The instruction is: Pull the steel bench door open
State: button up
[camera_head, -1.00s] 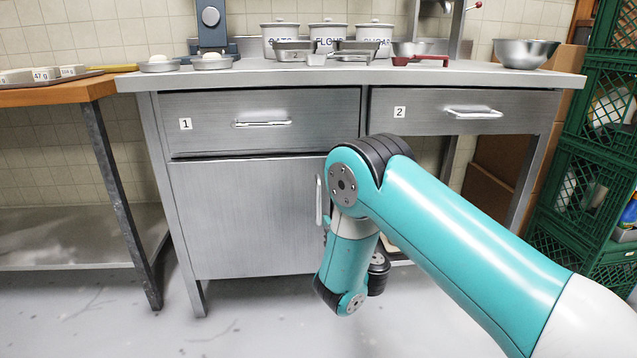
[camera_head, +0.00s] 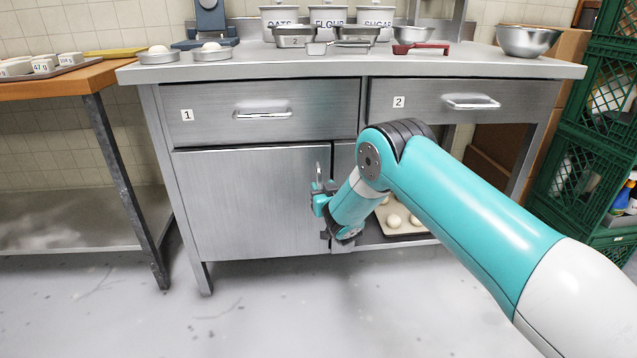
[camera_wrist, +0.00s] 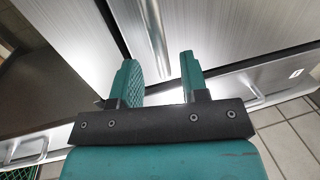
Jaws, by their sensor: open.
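The steel bench door (camera_head: 245,205) is the large brushed panel under drawer 1, and it looks shut. Its upright bar handle (camera_head: 319,172) is by the door's right edge, its lower part hidden by my gripper (camera_head: 319,200). In the wrist view my gripper (camera_wrist: 158,65) is open, with one green finger on each side. The handle (camera_wrist: 153,28) runs up the picture between and beyond the fingertips. I see no finger pressed on it; how deep it sits between them I cannot tell.
Drawer 1 (camera_head: 225,112) and drawer 2 (camera_head: 430,98) are shut above. A tray of dough balls (camera_head: 408,232) lies on the low shelf right of the door. Green crates (camera_head: 580,180) stand at the right. The floor (camera_head: 250,320) in front is clear.

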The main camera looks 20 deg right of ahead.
aim_at(319, 184)
jog(key=shift+w+a+b, duration=0.1)
jog(key=shift+w+b, duration=0.25)
jog(key=shift+w, duration=1.45)
grip_shut()
